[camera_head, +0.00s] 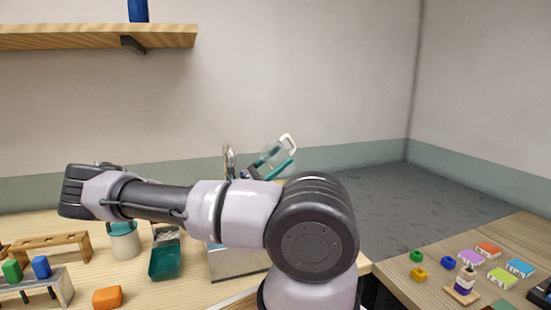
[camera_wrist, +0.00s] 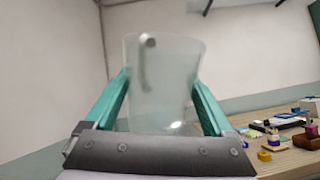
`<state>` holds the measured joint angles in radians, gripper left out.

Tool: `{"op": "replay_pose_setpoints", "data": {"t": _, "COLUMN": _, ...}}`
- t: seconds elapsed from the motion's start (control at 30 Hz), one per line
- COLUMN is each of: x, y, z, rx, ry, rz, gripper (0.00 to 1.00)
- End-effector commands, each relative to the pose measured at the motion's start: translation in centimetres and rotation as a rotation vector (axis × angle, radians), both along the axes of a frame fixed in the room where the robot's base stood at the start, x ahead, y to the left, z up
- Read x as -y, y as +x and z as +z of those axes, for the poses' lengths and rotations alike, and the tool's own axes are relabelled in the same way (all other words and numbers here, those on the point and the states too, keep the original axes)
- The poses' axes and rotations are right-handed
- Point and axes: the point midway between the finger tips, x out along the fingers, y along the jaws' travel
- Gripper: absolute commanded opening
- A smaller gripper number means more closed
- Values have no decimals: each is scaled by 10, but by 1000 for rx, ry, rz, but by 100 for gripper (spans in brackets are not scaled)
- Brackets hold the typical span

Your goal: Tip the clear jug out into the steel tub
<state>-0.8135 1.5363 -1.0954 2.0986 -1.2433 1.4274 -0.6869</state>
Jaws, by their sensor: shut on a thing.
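The clear jug (camera_wrist: 163,85) is see-through and stands between the two teal fingers of my gripper (camera_wrist: 160,92) in the wrist view, with one finger against each side. In the head view the jug (camera_head: 271,153) is tilted above and behind my arm, and a pale handle shows at its upper right. My gripper (camera_head: 274,165) shows there only in part, as teal fingers. The steel tub (camera_head: 235,264) is a shiny box on the table, mostly hidden behind my arm. Its inside is not visible, and I cannot tell what the jug holds.
Left on the table are a teal-topped pot (camera_head: 124,242), a green scoop-like tray (camera_head: 164,262), an orange block (camera_head: 107,297) and wooden racks (camera_head: 50,241). A right-hand table holds small coloured blocks (camera_head: 488,250) and a ring stacker (camera_head: 465,283). A shelf (camera_head: 100,37) hangs at upper left.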

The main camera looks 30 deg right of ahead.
Motion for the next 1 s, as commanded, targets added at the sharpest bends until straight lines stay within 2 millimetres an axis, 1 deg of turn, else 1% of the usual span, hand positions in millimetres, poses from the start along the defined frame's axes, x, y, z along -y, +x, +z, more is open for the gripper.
{"op": "replay_pose_setpoints", "data": {"t": 0.2, "x": -5, "y": 0, "z": 11, "rx": -20, "ry": 196, "rz": 2, "gripper": 17}}
{"op": "replay_pose_setpoints", "data": {"t": 0.6, "x": -13, "y": -1, "z": 24, "rx": -67, "ry": 529, "rz": 3, "gripper": 17}}
{"op": "replay_pose_setpoints", "data": {"t": 0.8, "x": -17, "y": -2, "z": 27, "rx": -85, "ry": 639, "rz": 3, "gripper": 17}}
{"op": "replay_pose_setpoints", "data": {"t": 1.0, "x": -19, "y": -2, "z": 28, "rx": -95, "ry": 688, "rz": 1, "gripper": 17}}
